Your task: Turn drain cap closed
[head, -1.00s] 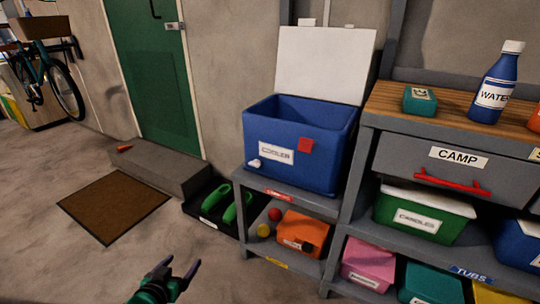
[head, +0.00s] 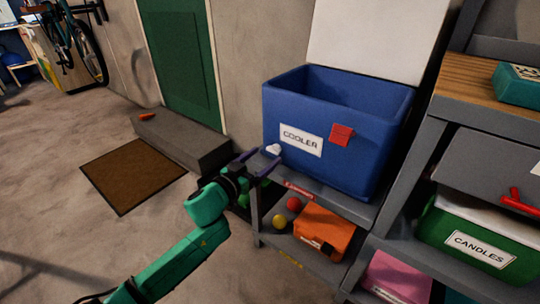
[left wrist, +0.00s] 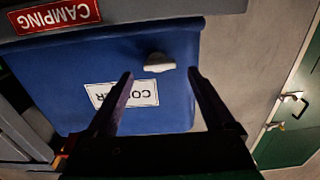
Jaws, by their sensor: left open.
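The blue cooler (head: 345,110) stands on a grey shelf with its white lid raised. Its white drain cap (head: 273,149) sits low on the front, left of the COOLER label. In the left wrist view the drain cap (left wrist: 159,62) shows on the cooler's blue front (left wrist: 60,70), upside down. My left gripper (head: 258,163) is open, with its fingers pointing at the drain cap. In the left wrist view the cap lies beyond the open fingertips (left wrist: 160,75), roughly between them, and nothing is held. Whether a finger touches the cap cannot be told. My right gripper is not in view.
A red tag (head: 341,135) is on the cooler's front. The shelf below holds an orange case (head: 324,229) and small balls (head: 280,221).

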